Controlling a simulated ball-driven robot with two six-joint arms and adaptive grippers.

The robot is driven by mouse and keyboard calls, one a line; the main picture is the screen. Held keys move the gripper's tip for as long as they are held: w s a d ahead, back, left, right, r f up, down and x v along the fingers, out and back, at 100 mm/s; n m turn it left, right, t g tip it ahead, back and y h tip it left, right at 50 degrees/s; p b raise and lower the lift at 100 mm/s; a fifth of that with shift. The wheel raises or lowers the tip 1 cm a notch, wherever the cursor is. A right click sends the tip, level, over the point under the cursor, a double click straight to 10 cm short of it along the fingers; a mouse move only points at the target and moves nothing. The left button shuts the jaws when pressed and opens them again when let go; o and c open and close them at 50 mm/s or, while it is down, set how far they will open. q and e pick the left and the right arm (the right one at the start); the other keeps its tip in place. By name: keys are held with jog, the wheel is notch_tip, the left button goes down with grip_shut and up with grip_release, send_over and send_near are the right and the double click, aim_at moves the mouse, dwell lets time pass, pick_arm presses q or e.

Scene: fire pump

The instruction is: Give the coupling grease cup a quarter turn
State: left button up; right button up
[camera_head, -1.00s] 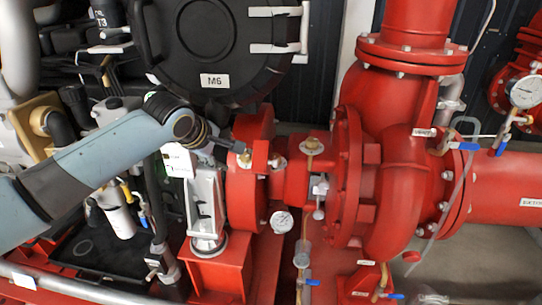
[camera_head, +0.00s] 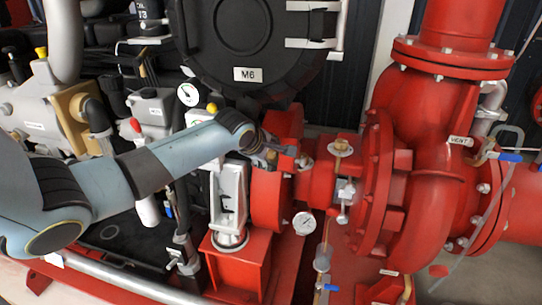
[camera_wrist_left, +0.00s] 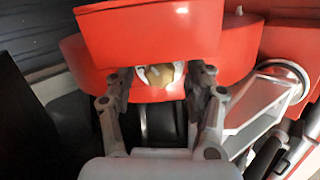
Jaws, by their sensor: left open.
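The coupling grease cup (camera_wrist_left: 158,75) shows in the left wrist view as a small brass fitting against the red coupling (camera_wrist_left: 150,30). My left gripper (camera_wrist_left: 160,70) is open, with one finger on each side of the cup. Whether the fingertips touch it I cannot tell. In the head view my left gripper (camera_head: 284,151) reaches in from the left to the upper part of the red coupling (camera_head: 268,200). There the cup is largely hidden by the gripper. My right gripper is not in view.
Brass fittings (camera_head: 341,147) stand on the red housing just right of the gripper. A pressure gauge (camera_head: 304,223) hangs below them. The large red pump (camera_head: 410,190) fills the right side. A black round cover marked M6 (camera_head: 247,74) is behind the arm.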

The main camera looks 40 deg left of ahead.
pick_arm(q)
jog(key=shift+w+f, duration=0.1)
jog(key=shift+f, duration=0.05)
jog(key=shift+c, duration=0.3)
grip_shut()
jog(key=shift+r+m+p, duration=0.2)
jog(key=shift+m+p, duration=1.1)
jog(key=shift+p, duration=0.1)
jog(key=shift+f+m+g+p, duration=0.1)
jog(key=shift+m+g+p, duration=0.3)
jog(key=shift+m+p, duration=0.9)
jog(key=shift+m, duration=0.3)
